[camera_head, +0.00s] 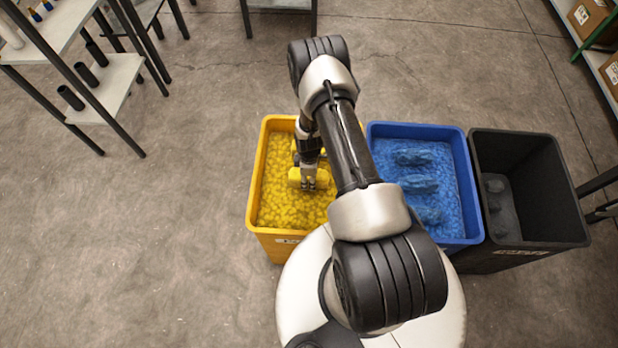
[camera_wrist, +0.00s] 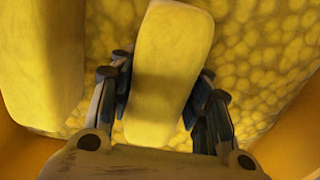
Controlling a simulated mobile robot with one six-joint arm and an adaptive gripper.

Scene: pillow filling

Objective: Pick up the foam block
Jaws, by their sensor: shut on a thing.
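A yellow foam block (camera_wrist: 172,65) stands between the fingers of my gripper (camera_wrist: 158,95) in the wrist view. The fingers press on its two sides, and my gripper is shut on it. In the head view, my gripper (camera_head: 309,186) is over the yellow bin (camera_head: 257,190), with the yellow block (camera_head: 296,178) partly hidden by the fingers. Another yellow block (camera_wrist: 38,60) lies at the left in the wrist view. Yellow foam pieces (camera_wrist: 262,50) fill the bin around them. Whether the held block touches the pieces below is hard to tell.
A blue bin (camera_head: 465,190) with blue pieces and several blue blocks stands to the right, partly behind my arm. A black bin (camera_head: 555,190) with dark blocks stands beside it. A shelf (camera_head: 110,85) is at the upper left. The floor at left is clear.

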